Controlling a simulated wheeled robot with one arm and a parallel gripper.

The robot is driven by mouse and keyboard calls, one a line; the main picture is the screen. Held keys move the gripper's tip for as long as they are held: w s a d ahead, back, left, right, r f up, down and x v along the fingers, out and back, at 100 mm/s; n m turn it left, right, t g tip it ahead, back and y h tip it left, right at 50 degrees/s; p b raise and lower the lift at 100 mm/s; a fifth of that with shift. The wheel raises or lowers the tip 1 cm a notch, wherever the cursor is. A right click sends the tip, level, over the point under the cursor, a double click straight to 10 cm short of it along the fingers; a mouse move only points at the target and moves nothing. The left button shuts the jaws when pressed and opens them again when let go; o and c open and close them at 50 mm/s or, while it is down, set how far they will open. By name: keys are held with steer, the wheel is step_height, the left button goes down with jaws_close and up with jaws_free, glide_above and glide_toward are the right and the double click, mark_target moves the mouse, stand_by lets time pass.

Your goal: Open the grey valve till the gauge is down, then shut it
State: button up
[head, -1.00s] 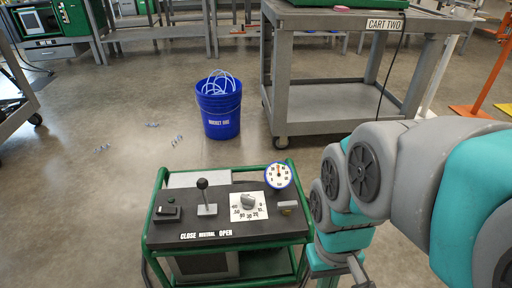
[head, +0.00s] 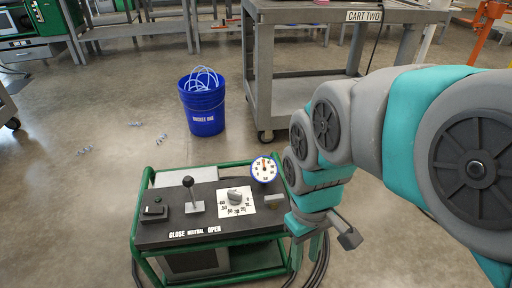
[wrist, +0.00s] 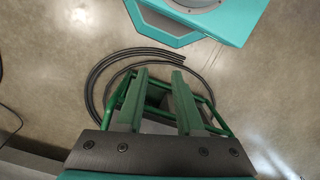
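The control cart (head: 160,233) has a dark top with a green tube frame. A small grey block-like part (head: 273,199) lies right of the plate. My gripper (head: 305,258) hangs fingers down at the cart's right side, away from the knob. In the wrist view its fingers (wrist: 159,75) are apart and empty.
A black-knobbed lever (head: 188,190) and a switch box (head: 154,212) are on the cart top. A blue bucket (head: 203,103) with tubing and a grey cart (head: 306,92) stand behind. Black hoses (wrist: 110,72) lie on the floor beside my gripper. Floor left is mostly clear.

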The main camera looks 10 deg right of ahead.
steer(key=shift+o, duration=1.1)
steer(key=w+n+p, duration=0.1)
steer(key=w+n, duration=0.6)
steer(key=w, duration=0.6)
steer(key=shift+w+a+n+t, duration=0.15)
steer(key=shift+a+n+t, duration=0.1)
steer(key=shift+n+t, duration=0.15)
steer(key=n+p, duration=0.1)
steer(key=n, duration=0.5)
glide_toward(274, 196)
steer(key=shift+s+f+t, duration=0.25)
steer(key=shift+s+t, duration=0.15)
steer(key=shift+s, duration=0.45)
steer(key=shift+w+d+f+n, duration=0.15)
steer(key=shift+w+f+n, duration=0.15)
steer(key=shift+w, duration=0.1)
step_height(274, 196, down, 8)
steer(key=shift+r+p, duration=0.2)
steer(key=shift+p, duration=0.3)
jaws_close()
